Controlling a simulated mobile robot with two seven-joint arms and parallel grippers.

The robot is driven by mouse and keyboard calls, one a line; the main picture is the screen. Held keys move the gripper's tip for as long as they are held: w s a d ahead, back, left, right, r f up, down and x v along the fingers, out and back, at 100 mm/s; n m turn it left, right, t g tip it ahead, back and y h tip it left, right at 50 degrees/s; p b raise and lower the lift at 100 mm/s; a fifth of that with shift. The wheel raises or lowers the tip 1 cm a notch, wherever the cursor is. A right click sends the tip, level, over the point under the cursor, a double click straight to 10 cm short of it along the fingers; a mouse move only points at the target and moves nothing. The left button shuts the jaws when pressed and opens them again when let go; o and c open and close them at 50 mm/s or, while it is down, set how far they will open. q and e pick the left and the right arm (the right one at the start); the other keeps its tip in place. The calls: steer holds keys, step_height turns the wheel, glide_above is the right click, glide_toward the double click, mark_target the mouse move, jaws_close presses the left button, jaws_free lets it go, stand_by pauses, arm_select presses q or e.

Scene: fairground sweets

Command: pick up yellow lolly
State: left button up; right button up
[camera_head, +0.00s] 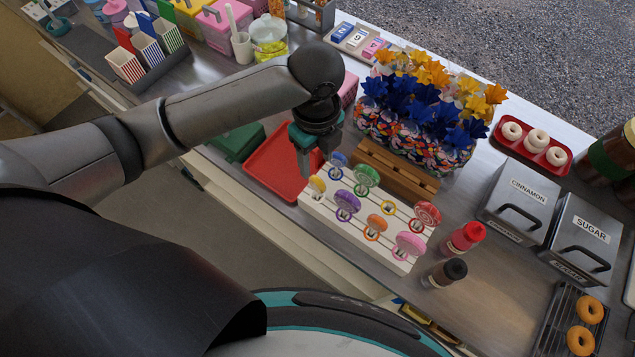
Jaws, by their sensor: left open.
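The yellow lolly (317,184) stands at the left end of a white lolly rack (335,219), near a corner. My left gripper (311,165), teal and dark grey, points down just above and beside the yellow lolly. Its jaws are open, and one finger partly hides the space behind. I cannot tell whether a finger touches the lolly. My right gripper is not in view.
A blue lolly (337,159) and a purple lolly (347,204) stand close to the yellow one. Several other lollies fill the rack. A red tray (270,166) lies left of it, and a wooden crate (395,175) stands behind. Red (464,237) and dark (446,272) bottles stand right.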

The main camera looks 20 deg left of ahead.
mark_target(318, 188)
arm_select(q)
step_height(318, 188, down, 13)
steer(key=shift+d+r+b, duration=0.1)
steer(key=shift+d+b, duration=0.05)
steer(key=shift+b, duration=0.2)
steer(key=shift+w, duration=0.1)
steer(key=shift+c, duration=0.2)
jaws_close()
stand_by(1.3)
